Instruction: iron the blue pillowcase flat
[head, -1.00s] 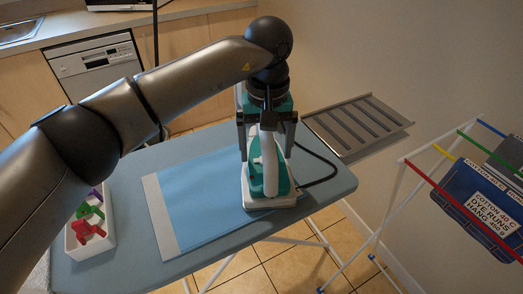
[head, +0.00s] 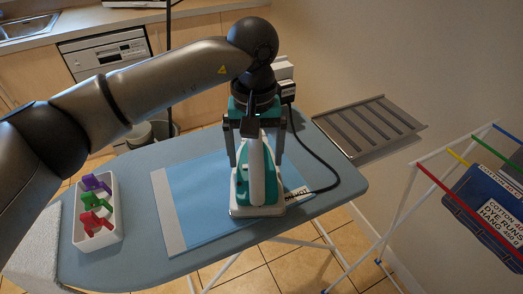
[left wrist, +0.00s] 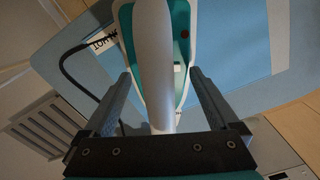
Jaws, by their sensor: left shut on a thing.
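The blue pillowcase (head: 205,195) lies spread on the ironing board, with a pale hem (head: 168,215) along its left side. It looks mostly flat. A teal and white iron (head: 241,205) stands soleplate down on its right part and hides the cloth beneath. My left gripper (head: 254,145) is over the iron, shut on its pale handle. In the left wrist view, the fingers (left wrist: 160,100) flank the handle of the iron (left wrist: 180,45), and the pillowcase (left wrist: 232,45) shows to the right. My right gripper is not in view.
The ironing board (head: 335,185) has a slatted metal rest (head: 372,125) at its right end. A black cord (head: 322,160) loops right of the iron. A white tray (head: 108,238) holds coloured pegs at left. A partly hidden label lies beside the iron.

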